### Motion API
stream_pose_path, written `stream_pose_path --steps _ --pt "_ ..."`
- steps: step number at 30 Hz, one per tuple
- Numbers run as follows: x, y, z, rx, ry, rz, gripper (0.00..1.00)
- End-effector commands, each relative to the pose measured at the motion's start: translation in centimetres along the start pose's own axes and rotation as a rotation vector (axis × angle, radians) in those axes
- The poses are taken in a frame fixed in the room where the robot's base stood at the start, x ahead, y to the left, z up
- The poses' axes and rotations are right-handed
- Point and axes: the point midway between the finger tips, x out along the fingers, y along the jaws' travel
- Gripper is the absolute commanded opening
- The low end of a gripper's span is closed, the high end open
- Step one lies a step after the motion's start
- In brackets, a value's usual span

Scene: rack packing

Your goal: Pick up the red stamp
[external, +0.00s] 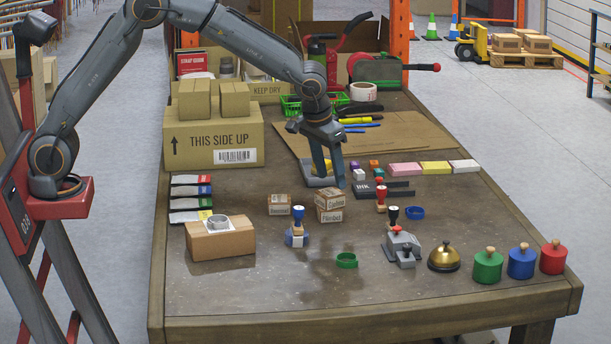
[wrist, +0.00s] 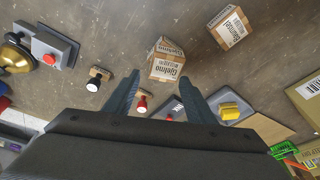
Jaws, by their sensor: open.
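The red stamp (external: 381,197), with a red handle and a pale wooden base, stands on the table right of centre. In the wrist view its red handle (wrist: 141,105) shows between my fingers, close to the left one. My gripper (external: 330,178) points down above the table, to the left of the stamp in the external view. Its fingers are apart and empty, and in the wrist view the gripper (wrist: 160,82) shows the same gap.
Small labelled cartons (external: 329,205) stand close in front of my gripper. A black ink box (external: 398,184) lies behind the red stamp. The front table centre is mostly clear.

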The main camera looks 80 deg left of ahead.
Motion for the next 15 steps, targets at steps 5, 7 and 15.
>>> stream_pose_path --steps 5,7,15 --pt "3.5 2.5 -7.2 -0.14 0.068 -0.025 0.5" --pt "4.1 3.0 -9.0 -0.181 0.088 -0.03 0.5" --pt "5.4 3.5 -11.3 -0.238 0.115 -0.038 0.5"
